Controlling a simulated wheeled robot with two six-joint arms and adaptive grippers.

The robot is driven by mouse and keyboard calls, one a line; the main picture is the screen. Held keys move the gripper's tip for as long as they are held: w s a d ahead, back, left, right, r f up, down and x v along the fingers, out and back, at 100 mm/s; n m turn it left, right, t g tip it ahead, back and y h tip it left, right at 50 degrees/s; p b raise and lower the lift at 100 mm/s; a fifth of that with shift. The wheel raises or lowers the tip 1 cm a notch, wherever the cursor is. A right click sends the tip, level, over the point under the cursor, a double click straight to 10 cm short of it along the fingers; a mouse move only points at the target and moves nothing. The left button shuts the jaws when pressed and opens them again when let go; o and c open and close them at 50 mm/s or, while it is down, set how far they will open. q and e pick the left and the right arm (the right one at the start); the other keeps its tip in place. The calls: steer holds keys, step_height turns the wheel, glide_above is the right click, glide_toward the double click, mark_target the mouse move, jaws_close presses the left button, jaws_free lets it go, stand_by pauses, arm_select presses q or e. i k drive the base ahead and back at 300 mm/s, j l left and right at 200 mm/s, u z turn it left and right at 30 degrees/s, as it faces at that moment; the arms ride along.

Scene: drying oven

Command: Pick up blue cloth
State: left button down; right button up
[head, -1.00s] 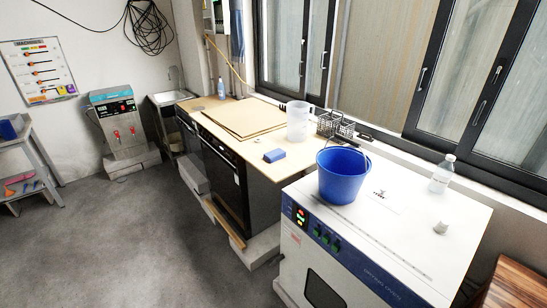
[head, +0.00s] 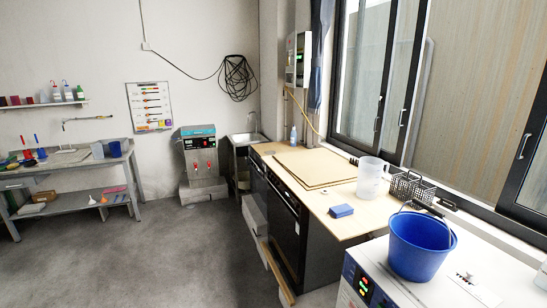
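A small blue folded-looking block (head: 341,211), possibly the blue cloth, lies flat on the wooden counter (head: 328,229) near its front edge. It is to the left of the blue bucket. A narrow dark blue hanging piece (head: 320,62) shows on the wall beside the window; I cannot tell whether it is fabric. Neither of my grippers shows in the head view.
A blue bucket (head: 420,249) stands on the white drying oven (head: 391,278) at the lower right. A clear jug (head: 371,178) and wire baskets (head: 410,187) stand at the counter's back edge. A shelved bench (head: 70,178) is at the left. The grey floor (head: 150,255) is open.

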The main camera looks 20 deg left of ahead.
mark_target(341, 210)
steer(key=i+j+z, duration=0.1)
steer(key=z, duration=0.8)
steer(key=i+j+z, duration=0.15)
steer(key=j, duration=0.2)
steer(key=i+j+z, duration=0.1)
steer(key=j, duration=0.3)
steer(key=i+j+z, duration=0.15)
steer(key=i+j, duration=0.15)
steer(key=i+j+z, duration=0.1)
steer(key=j, duration=0.4)
steer(key=i+j+z, duration=0.15)
steer(key=j, duration=0.25)
